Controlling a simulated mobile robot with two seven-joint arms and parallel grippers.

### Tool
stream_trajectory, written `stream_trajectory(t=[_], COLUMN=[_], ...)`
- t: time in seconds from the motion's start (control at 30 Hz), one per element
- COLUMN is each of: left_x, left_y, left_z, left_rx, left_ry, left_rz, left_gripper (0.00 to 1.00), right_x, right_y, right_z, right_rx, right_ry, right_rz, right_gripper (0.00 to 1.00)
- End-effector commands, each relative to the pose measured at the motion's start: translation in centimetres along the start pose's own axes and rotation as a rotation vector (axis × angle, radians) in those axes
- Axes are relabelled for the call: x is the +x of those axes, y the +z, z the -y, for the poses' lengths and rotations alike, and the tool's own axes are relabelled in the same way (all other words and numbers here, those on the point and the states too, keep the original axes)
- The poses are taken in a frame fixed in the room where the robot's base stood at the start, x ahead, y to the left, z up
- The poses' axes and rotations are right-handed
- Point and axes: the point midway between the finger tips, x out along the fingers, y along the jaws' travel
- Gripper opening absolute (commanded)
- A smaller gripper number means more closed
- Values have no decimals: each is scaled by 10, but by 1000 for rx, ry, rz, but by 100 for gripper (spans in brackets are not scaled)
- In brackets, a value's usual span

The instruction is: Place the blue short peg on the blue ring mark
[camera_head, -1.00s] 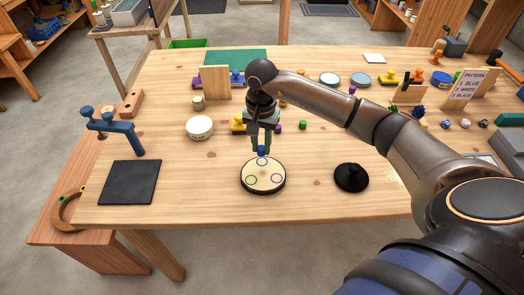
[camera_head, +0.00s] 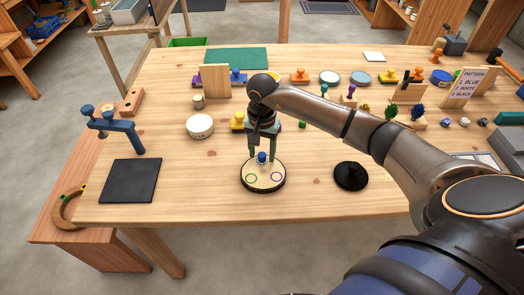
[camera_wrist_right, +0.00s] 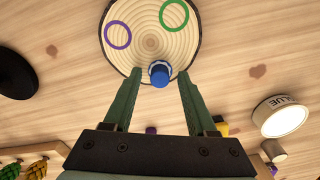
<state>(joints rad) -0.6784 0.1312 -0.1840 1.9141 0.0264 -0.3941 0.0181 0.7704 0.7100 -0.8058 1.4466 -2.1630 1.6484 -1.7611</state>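The short blue peg (camera_head: 262,158) stands upright on the round wooden disc (camera_head: 249,185), near its far edge. In the right wrist view, the peg (camera_wrist_right: 159,75) is on the disc (camera_wrist_right: 140,50), apart from the purple ring (camera_wrist_right: 118,34) and green ring (camera_wrist_right: 174,15). The blue ring mark is hidden or cannot be told from the peg's base. My right gripper (camera_head: 263,160) is open, pointing down, with one finger on each side of the peg and a gap to both. My left gripper is not in view.
A round white tin (camera_head: 200,126) and a yellow piece (camera_head: 238,121) are behind. The table in front of the disc is clear.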

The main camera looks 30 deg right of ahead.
Motion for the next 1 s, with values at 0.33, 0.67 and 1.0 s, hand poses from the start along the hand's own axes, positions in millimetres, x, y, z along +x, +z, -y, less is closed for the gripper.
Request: stream_trajectory(t=[0.33,0.67,1.0], left_x=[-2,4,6], left_y=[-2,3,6], left_z=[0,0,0], left_rx=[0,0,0], left_ry=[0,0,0], left_rz=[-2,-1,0], left_gripper=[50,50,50], right_x=[-11,-80,-121], right_y=[-1,-1,0], right_z=[1,1,0], right_rx=[0,0,1], right_ry=[-4,-5,-1], right_rz=[-2,-5,-1], right_gripper=[57,57,57])
